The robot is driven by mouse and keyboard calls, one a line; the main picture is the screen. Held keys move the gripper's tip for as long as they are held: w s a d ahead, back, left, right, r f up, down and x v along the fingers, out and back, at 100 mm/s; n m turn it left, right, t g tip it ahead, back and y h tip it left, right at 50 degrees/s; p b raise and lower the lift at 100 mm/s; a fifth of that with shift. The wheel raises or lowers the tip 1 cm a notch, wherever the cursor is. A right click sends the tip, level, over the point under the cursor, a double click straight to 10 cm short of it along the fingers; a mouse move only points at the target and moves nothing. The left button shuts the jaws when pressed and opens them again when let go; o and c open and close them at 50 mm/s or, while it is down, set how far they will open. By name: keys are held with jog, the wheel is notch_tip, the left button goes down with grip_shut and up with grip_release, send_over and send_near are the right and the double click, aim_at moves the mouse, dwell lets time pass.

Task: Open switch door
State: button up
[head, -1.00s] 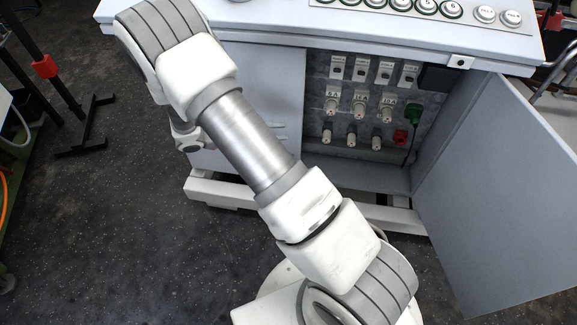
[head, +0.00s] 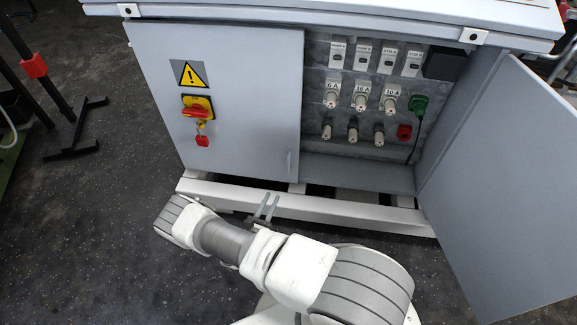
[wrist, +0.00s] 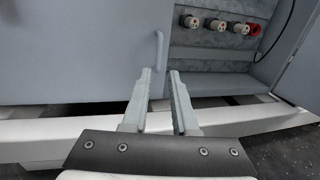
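The grey cabinet's left door (head: 225,110) is shut and carries a yellow warning sign and a red and yellow rotary switch (head: 197,110) with a key and red tag. A small upright handle (head: 289,164) sits near its lower right edge; it also shows in the wrist view (wrist: 158,50). The right door (head: 500,190) stands wide open. My gripper (head: 266,207) is low in front of the cabinet base, below the handle and apart from it. In the wrist view its two fingers (wrist: 161,72) stand apart with nothing between them.
The open compartment holds a fuse panel (head: 360,95) with labelled switches, several fuse holders, a green plug (head: 419,106) and a red socket (head: 404,132). A white base rail (head: 330,206) runs along the cabinet's bottom. A black stand (head: 65,140) is at the left, with clear floor between.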

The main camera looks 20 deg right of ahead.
aim_at(288, 164)
jog(key=b+x, duration=0.4)
jog(key=x, duration=1.3)
jog(key=shift+w+d+f, duration=0.1)
jog(key=shift+d+f, duration=0.05)
grip_shut()
dwell(0.7)
